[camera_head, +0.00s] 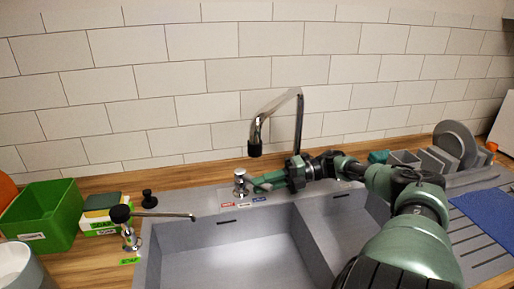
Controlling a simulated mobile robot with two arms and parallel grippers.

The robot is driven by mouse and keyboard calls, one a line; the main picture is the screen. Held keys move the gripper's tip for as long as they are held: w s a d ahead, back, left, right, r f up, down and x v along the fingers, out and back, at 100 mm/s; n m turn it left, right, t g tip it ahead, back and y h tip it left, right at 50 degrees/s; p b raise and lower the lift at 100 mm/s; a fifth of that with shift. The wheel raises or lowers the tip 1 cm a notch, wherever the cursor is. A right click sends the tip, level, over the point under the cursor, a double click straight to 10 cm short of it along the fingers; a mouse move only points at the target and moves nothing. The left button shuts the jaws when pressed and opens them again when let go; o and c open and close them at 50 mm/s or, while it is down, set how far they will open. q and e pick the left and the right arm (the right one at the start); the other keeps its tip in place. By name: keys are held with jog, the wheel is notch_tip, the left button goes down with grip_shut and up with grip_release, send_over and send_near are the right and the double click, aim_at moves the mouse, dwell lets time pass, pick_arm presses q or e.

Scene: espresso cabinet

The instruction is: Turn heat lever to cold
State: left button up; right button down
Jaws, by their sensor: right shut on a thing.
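The chrome heat lever (240,183) stands on the rear rim of the grey sink, left of the tall faucet. Small red, white and blue labels (244,203) lie along the rim in front of it. My right gripper (256,184) reaches in from the right at the rear rim, and its fingertips are shut on the lever. The contact is small and partly hidden by the fingers. The chrome faucet (299,122) rises behind my right gripper and its spout bends forward. My left gripper is not in view.
A soap dispenser (129,236) with a long spout stands left of the sink basin (225,250). A green box (47,216) and sponges (101,201) are farther left. Dishes (455,143) and a blue cloth (487,218) are at the right. A tiled wall closes off the back.

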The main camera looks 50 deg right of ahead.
dwell(0.5)
jog(key=c, duration=1.3)
grip_release()
jog(key=shift+d, duration=0.2)
